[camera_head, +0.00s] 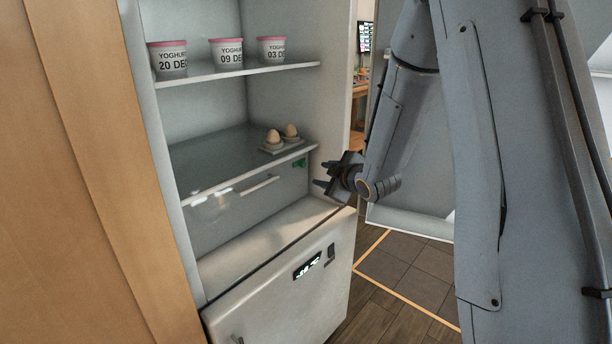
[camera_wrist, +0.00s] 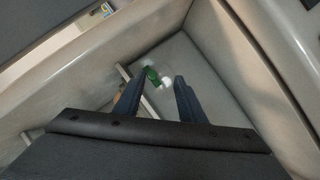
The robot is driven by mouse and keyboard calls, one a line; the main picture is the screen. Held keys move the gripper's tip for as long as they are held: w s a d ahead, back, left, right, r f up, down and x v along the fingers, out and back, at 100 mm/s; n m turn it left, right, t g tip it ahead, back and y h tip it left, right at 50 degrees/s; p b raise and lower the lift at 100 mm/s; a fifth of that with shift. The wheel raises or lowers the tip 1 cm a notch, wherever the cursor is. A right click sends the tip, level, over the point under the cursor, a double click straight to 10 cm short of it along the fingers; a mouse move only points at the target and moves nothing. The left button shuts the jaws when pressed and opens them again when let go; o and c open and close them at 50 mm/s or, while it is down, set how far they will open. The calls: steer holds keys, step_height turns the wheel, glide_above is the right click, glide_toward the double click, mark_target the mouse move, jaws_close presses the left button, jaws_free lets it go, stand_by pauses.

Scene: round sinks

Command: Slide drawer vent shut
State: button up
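The drawer (camera_head: 245,205) is a clear-fronted bin under the glass shelf in the open fridge, with a pale handle bar on its front. A small green piece (camera_head: 299,163), which looks like the vent slider, sits at the drawer's upper right. It also shows in the wrist view (camera_wrist: 152,76), beyond and between my fingertips. Whether the vent is open cannot be told. My gripper (camera_head: 318,174) is at the right of the drawer, just right of and a little below the green piece. Its two fingers are apart and nothing is between them in the wrist view (camera_wrist: 157,84).
Two eggs (camera_head: 282,134) rest in a holder on the glass shelf above the drawer. Three yoghurt cups (camera_head: 226,52) stand on the upper shelf. A closed lower door (camera_head: 285,285) with a display is below. The open fridge door (camera_head: 410,222) is at right, behind my arm.

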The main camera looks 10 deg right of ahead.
mark_target(305, 165)
steer(key=w+a, duration=0.1)
steer(key=w, duration=0.2)
steer(key=w+a+f+n+t+y, duration=0.1)
steer(key=w, duration=0.2)
steer(key=w+a+n, duration=0.1)
steer(key=w, duration=0.2)
steer(key=shift+w+f+t+y+b, duration=0.2)
steer(key=shift+w+t+y+b, duration=0.05)
steer(key=shift+t+y+b, duration=0.1)
jaws_close()
